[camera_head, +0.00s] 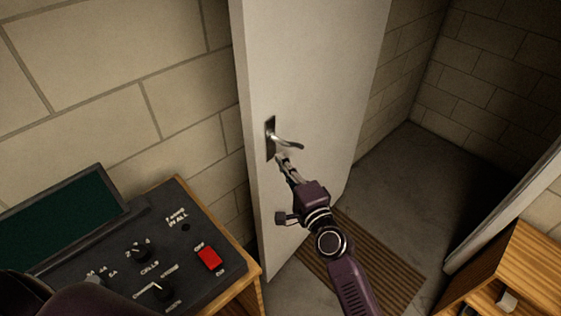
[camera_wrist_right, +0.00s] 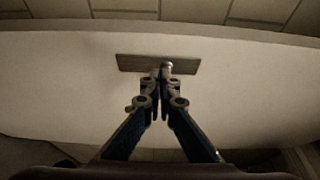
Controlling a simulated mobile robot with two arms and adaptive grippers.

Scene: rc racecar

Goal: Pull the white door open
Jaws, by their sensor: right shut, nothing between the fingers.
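The white door (camera_head: 305,60) stands open in the head view, with a dark-floored space visible to its right. A metal lever handle (camera_head: 288,142) on a dark plate (camera_head: 270,138) sits on its face near the left edge. My right gripper (camera_head: 282,160) is just below the handle, with its fingers shut and nothing held. In the right wrist view, the shut fingertips (camera_wrist_right: 162,74) lie in front of the handle plate (camera_wrist_right: 135,63) and partly hide the handle. Whether they touch the handle or door I cannot tell. My left gripper is not in view.
A dark control panel with a red switch (camera_head: 209,259) stands on a wooden desk (camera_head: 247,284) at the lower left. A wooden cabinet (camera_head: 530,265) is at the lower right. A ribbed brown mat (camera_head: 395,277) lies on the floor. Block walls (camera_head: 95,55) flank the doorway.

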